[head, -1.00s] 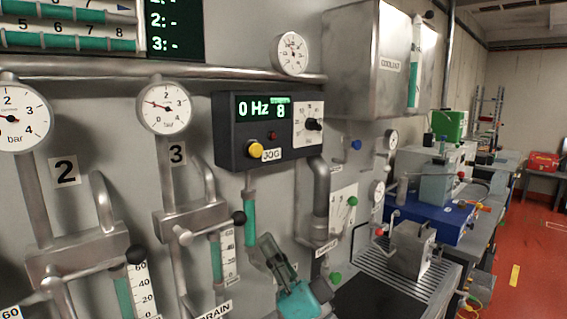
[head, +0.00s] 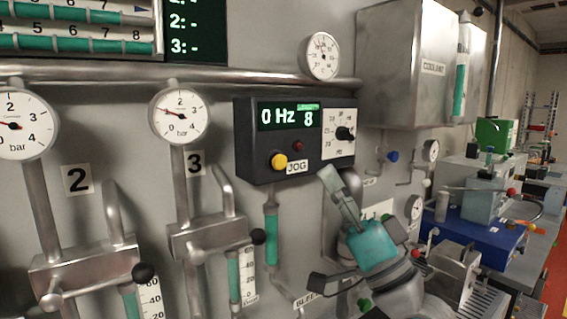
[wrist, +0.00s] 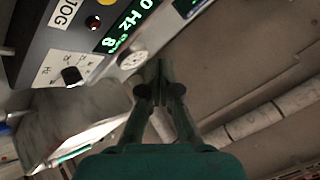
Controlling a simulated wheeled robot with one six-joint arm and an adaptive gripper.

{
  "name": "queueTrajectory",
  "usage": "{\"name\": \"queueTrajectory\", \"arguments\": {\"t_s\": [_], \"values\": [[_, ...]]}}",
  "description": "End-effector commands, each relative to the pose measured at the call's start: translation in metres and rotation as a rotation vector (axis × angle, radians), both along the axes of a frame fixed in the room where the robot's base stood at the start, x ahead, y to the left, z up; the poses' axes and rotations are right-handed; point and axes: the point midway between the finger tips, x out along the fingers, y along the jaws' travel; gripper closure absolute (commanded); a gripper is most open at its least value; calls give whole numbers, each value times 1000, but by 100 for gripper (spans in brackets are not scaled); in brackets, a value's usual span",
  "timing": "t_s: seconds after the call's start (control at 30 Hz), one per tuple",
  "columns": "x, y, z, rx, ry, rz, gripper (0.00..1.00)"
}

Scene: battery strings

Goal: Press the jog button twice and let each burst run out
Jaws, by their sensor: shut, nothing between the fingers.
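The yellow jog button (head: 279,161) is on the lower left of a dark control box (head: 262,171), left of the "JOG" label (head: 297,167). The box's display (head: 288,116) reads "0 Hz" and "8". My gripper (head: 327,175) is shut and empty, its fingertips just below the box's lower right part and to the right of the button, apart from it. In the wrist view the shut fingers (wrist: 158,80) point past the box. The display (wrist: 118,27) and "JOG" label (wrist: 63,13) show there too, with the yellow button only at the top edge, if at all.
A black knob (head: 345,133) on a white dial plate is at the box's right. A round gauge (head: 322,55) sits above. Gauges, valves and pipes crowd the wall to the left. A metal coolant tank (head: 400,60) juts out at the upper right.

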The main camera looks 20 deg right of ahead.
Motion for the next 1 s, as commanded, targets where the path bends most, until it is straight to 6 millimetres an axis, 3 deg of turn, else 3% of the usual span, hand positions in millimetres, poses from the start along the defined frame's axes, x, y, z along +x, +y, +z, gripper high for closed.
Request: {"name": "queueTrajectory", "arguments": {"t_s": [0.23,0.7,1.0], "values": [[14,5,0,2,0,3,100],[68,22,0,1,1,1,100],[83,27,0,1,0,1,100]]}}
